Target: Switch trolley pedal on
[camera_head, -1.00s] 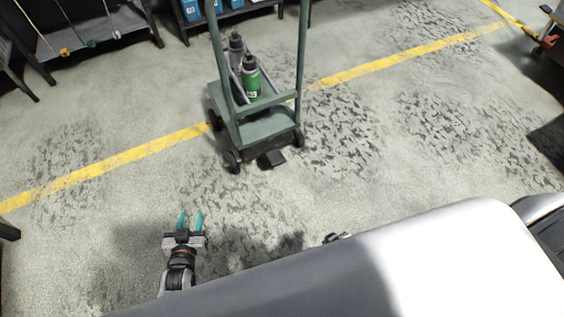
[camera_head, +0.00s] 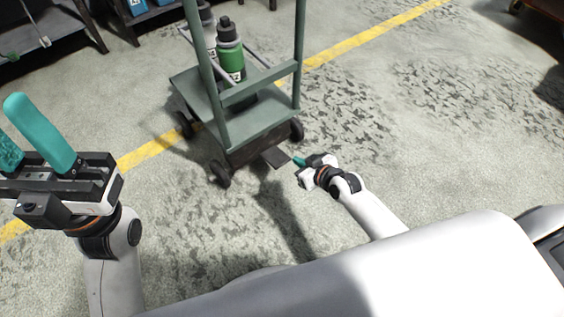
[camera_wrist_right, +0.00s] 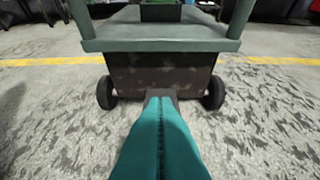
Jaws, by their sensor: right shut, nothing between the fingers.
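The green trolley (camera_head: 256,127) stands on the floor in the middle of the head view, and its low deck and dark underside show in the right wrist view (camera_wrist_right: 160,45). Its dark pedal (camera_head: 275,158) sticks out low between the near wheels. In the right wrist view the pedal (camera_wrist_right: 160,93) is partly hidden behind my teal fingertips. Whether it is up or down I cannot tell. My right gripper (camera_head: 298,161) is shut and empty, its tips just right of the pedal; contact is unclear. My left gripper (camera_head: 12,125) is open and empty at the left, well away from the trolley.
A green-labelled bottle (camera_head: 230,52) and another bottle (camera_head: 206,25) stand on the trolley. A yellow floor line (camera_head: 150,151) runs beneath it. Dark shelving (camera_head: 88,30) stands at the back left. The floor right of the trolley is clear.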

